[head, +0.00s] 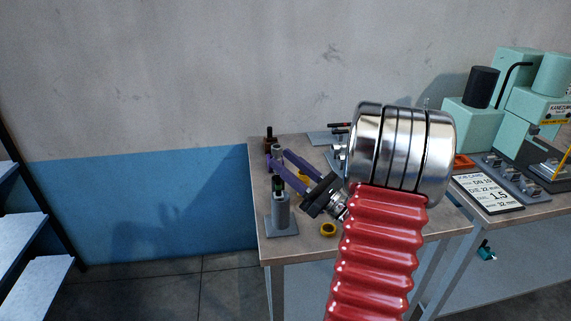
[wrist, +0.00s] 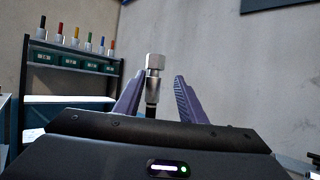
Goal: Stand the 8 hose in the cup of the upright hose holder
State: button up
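The upright hose holder (head: 282,212) is a grey cylinder on a flat base at the table's left front. A hose with a dark lower part (head: 279,182) and a silver end fitting (head: 277,151) appears to stand upright in its cup. The hose's foot is hidden in the cup, and I cannot read an 8 on it. My gripper (head: 267,158) has purple fingers, spread on either side of the hose. The wrist view shows the silver fitting (wrist: 155,62) and black hose (wrist: 151,108) between the fingers, with a clear gap on the right and a narrow one on the left.
A dark upright piece (head: 269,136) stands behind. A yellow ring (head: 328,229) lies on the table (head: 300,248). My red ribbed arm cover and shiny joint hide the table's middle. A job card (head: 487,193) and green machine (head: 535,100) are at right. A shelf (wrist: 70,75) shows in the wrist view.

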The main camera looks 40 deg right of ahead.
jog(key=v, duration=1.3)
jog(key=shift+s+f, duration=0.2)
jog(key=shift+s, duration=0.15)
dwell(1.0)
